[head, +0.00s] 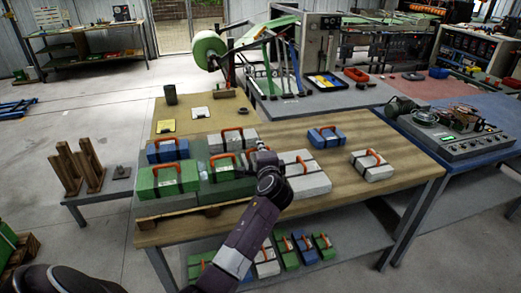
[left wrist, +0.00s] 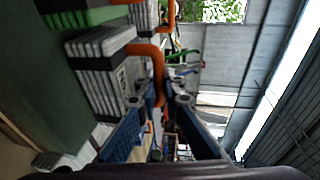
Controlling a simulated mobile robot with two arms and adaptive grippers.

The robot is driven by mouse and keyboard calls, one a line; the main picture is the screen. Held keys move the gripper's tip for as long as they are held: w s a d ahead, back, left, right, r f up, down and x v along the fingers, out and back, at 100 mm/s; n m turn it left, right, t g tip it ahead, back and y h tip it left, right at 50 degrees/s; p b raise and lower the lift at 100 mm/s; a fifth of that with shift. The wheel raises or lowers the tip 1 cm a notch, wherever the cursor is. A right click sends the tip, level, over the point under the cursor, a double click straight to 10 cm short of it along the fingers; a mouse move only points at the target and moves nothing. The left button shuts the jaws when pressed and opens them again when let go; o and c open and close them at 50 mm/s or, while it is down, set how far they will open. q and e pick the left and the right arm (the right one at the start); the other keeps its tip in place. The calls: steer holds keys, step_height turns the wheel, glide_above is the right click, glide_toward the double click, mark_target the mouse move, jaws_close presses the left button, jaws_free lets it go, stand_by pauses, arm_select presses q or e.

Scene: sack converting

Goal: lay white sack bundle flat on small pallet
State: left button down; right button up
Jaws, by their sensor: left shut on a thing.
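My left gripper (head: 266,163) reaches over the table from the front and is shut on the orange handle (left wrist: 157,72) of a white sack bundle (left wrist: 98,68). In the head view that bundle is mostly hidden behind the gripper. In the left wrist view its stacked layers and dark straps show close to the fingers (left wrist: 160,102). I cannot tell whether it touches the surface below. My right gripper is not in view.
A green bundle (head: 168,182) and a blue bundle (head: 167,151) stand at the left. White bundles (head: 306,178) (head: 372,168) and a blue bundle (head: 327,138) stand to the right. Several bundles lie on the lower shelf (head: 330,262).

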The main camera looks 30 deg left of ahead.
arm_select(q)
steer(key=shift+f, duration=0.2)
steer(key=c, duration=2.5)
jaws_free()
steer(key=shift+f, duration=0.15)
steer(key=o, duration=0.4)
